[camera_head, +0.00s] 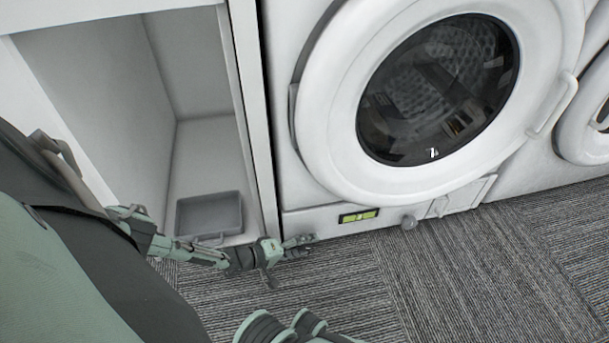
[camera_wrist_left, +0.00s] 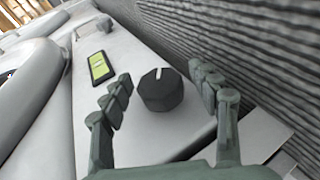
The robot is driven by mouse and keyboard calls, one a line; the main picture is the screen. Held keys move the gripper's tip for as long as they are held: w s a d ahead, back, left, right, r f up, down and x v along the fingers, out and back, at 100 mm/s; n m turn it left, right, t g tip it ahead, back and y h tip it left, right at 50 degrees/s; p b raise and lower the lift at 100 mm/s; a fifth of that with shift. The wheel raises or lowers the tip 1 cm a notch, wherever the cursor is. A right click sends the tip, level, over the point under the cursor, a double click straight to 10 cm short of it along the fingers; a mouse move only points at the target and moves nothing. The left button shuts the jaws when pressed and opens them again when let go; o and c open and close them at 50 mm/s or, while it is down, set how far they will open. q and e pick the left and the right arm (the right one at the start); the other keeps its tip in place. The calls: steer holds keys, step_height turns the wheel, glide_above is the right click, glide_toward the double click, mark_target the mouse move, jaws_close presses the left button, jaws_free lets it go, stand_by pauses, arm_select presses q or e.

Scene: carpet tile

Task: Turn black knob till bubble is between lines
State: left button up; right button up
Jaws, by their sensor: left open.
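The black knob (camera_wrist_left: 160,90) with a white pointer line sits on the white panel in the left wrist view. Its pointer is toward the top of that picture. My left gripper (camera_wrist_left: 162,86) is open, with one finger on each side of the knob and gaps to both. In the head view my left gripper (camera_head: 303,246) is at the washer's lower left corner and the knob is hidden there. The yellow-green level vial (camera_head: 359,216) in a black frame is on the washer's bottom panel; it also shows in the left wrist view (camera_wrist_left: 101,67). The bubble is too small to place against the lines.
A pale grey knob (camera_head: 408,222) is right of the vial. The white washer (camera_head: 330,110) with its round door rises above. An open white cabinet (camera_head: 268,150) with a grey tray (camera_head: 209,214) stands at left. Grey carpet (camera_head: 480,280) is clear in front.

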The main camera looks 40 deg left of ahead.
arm_select(q)
steer(key=shift+c, duration=0.6)
steer(key=c, duration=1)
steer(key=shift+c, duration=0.2)
steer(key=shift+r, duration=0.1)
